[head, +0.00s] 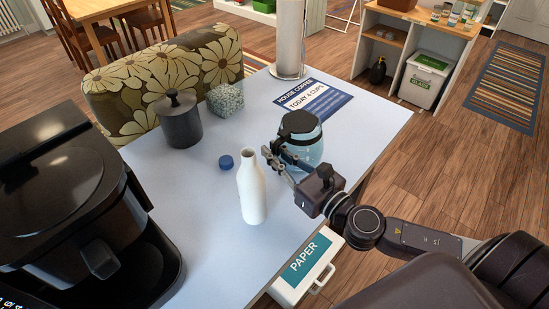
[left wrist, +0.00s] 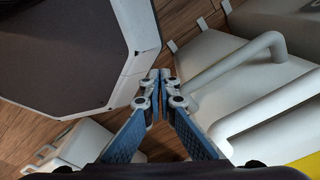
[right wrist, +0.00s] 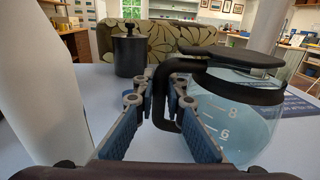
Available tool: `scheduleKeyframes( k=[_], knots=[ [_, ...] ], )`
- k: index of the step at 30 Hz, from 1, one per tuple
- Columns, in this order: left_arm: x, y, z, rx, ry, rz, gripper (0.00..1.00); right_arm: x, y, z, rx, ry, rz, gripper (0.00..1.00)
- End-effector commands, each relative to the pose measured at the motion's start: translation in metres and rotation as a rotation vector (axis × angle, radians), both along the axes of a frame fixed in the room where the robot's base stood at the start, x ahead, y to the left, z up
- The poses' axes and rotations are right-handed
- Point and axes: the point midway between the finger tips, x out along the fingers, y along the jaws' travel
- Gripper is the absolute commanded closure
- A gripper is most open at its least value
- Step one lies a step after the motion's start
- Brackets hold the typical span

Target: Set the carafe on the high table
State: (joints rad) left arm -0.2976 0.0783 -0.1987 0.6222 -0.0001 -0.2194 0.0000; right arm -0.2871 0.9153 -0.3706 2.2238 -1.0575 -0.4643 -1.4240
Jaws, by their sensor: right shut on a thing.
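The carafe (head: 307,153) has clear glass, bluish liquid, and a black lid and handle. It is upright at the right part of the pale table (head: 215,205); I cannot tell whether its base touches the surface. My right gripper (head: 277,165) is shut on its black handle, which shows between the fingers in the right wrist view (right wrist: 165,85). The carafe's glass (right wrist: 235,115) is right of the fingers there. My left gripper (left wrist: 160,76) has its fingertips together and empty, low beside grey and white surfaces; it is outside the head view.
A white bottle (head: 252,190) stands close left of the right gripper, with a blue cap (head: 226,162) nearby. A black coffee machine (head: 80,210), a dark canister (head: 180,120), a speckled block (head: 225,100) and a coffee sign (head: 312,100) are also on the table.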

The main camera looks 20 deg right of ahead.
Motion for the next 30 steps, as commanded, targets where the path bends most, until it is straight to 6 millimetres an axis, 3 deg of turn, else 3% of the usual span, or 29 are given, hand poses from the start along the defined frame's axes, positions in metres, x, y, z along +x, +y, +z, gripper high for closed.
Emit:
scheduleKeyframes(
  k=[15,16,20,30],
  knots=[
    [-0.0051,0.0019,-0.0069,0.003,0.008,-0.001,1.00,0.0007,0.0000,-0.0103,-0.006,-0.010,0.000,1.00],
    [-0.0050,0.0020,-0.0060,0.003,0.008,-0.001,1.00,-0.0001,0.0001,-0.0129,-0.001,-0.001,0.000,0.86],
    [-0.0049,0.0019,-0.0058,0.003,0.008,-0.001,1.00,-0.0001,0.0001,-0.0127,-0.001,0.000,0.001,0.72],
    [-0.0043,0.0015,-0.0024,0.002,0.007,-0.002,1.00,-0.0001,0.0002,-0.0087,-0.001,-0.001,0.001,0.72]
  ],
)
